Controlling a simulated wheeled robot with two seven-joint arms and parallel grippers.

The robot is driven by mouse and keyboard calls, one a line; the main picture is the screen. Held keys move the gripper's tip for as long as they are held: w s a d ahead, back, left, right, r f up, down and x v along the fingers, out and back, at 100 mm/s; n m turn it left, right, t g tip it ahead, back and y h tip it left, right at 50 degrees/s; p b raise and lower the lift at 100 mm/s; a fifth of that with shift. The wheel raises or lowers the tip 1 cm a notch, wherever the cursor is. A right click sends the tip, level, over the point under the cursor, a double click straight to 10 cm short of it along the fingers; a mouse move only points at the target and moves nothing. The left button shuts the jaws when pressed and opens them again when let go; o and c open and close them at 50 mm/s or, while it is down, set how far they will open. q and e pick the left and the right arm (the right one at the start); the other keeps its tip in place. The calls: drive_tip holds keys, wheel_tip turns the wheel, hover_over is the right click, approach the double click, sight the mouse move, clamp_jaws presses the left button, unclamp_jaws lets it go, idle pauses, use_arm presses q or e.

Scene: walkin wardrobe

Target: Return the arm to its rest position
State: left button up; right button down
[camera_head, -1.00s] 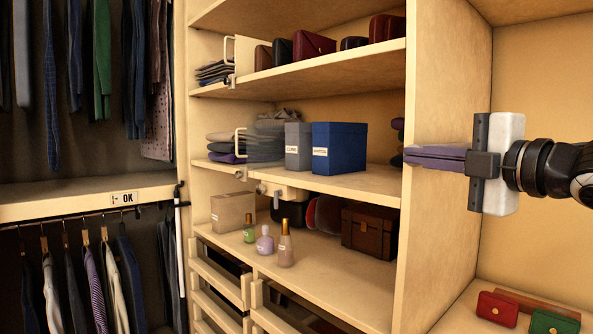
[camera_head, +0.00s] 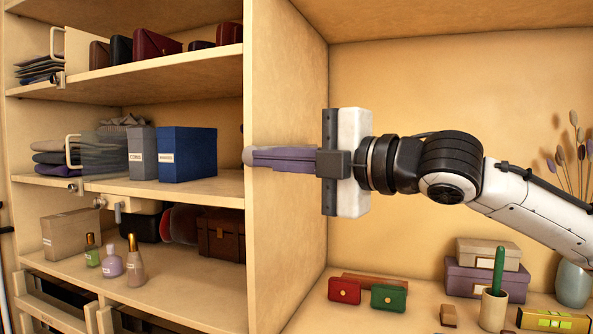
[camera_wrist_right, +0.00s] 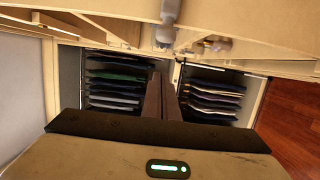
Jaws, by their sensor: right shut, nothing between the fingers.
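My right arm (camera_head: 440,168) comes in from the right edge of the head view, raised and stretched toward the left. My right gripper (camera_head: 250,157) is shut, with its two purple-grey fingers together and nothing between them. Its tips show near the front edge of the upright divider (camera_head: 287,215); I cannot tell whether they touch it. In the right wrist view the closed fingers (camera_wrist_right: 166,98) point toward folded clothes. My left gripper is not in view.
Left of the divider, shelves hold a blue box (camera_head: 187,154), a grey box (camera_head: 142,153), small bottles (camera_head: 111,264) and a brown chest (camera_head: 221,236). Below my arm, a shelf holds a red purse (camera_head: 344,291), a green purse (camera_head: 389,298), stacked boxes (camera_head: 487,281) and a vase (camera_head: 573,285).

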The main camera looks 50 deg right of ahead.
drive_tip(key=s, duration=0.3)
drive_tip(key=s+b, duration=0.1)
drive_tip(key=shift+s+d, duration=0.2)
drive_tip(key=shift+d, duration=0.1)
